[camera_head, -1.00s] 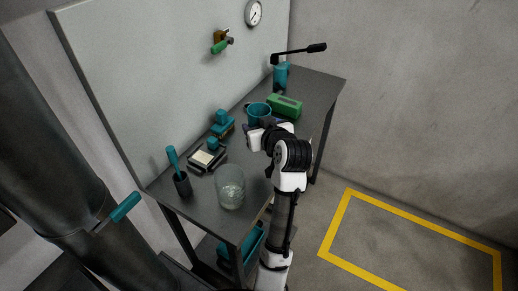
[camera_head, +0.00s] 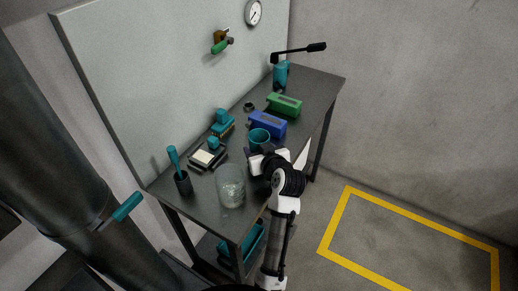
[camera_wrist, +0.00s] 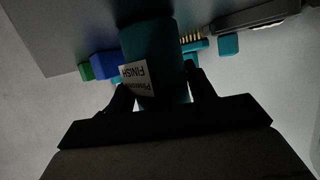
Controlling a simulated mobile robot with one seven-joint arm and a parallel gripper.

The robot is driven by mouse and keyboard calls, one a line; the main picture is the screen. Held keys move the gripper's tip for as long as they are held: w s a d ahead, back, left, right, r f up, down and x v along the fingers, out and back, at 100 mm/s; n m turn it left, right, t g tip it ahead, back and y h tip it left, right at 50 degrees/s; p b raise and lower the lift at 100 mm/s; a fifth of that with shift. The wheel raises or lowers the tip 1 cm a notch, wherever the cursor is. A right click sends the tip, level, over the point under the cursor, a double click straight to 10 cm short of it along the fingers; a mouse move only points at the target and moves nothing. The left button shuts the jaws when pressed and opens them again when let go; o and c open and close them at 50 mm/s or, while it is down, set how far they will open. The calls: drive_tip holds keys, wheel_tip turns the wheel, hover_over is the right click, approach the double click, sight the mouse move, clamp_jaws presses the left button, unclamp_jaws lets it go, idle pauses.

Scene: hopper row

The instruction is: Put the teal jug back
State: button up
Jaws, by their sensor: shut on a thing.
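The teal jug (camera_head: 259,135) is in my gripper (camera_head: 257,149), over the near half of the dark bench in the head view. In the wrist view the teal jug (camera_wrist: 158,45) stands between the two dark fingers of my gripper (camera_wrist: 162,88), which are shut on its sides. A white label with upside-down text, partly reading FINISH, shows on the jug. I cannot tell whether the jug touches the bench.
A glass jar (camera_head: 230,185) stands close by at the near left. A scale-like device (camera_head: 207,156), a teal-handled brush (camera_head: 221,122), a blue box (camera_head: 268,124) and a green box (camera_head: 284,104) line the bench (camera_head: 318,88). A teal lever pump (camera_head: 281,73) stands at the back.

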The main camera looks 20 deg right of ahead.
drive_tip(key=shift+f, duration=0.2)
drive_tip(key=o, duration=1.1)
drive_tip(key=shift+r, duration=0.15)
drive_tip(key=shift+s+r, duration=0.1)
drive_tip(key=shift+r, duration=0.05)
drive_tip(key=b+v, duration=0.2)
drive_tip(key=v, duration=0.9)
drive_tip(key=shift+s+d+r, duration=0.1)
drive_tip(key=shift+s+r, duration=0.05)
drive_tip(key=shift+s, duration=0.2)
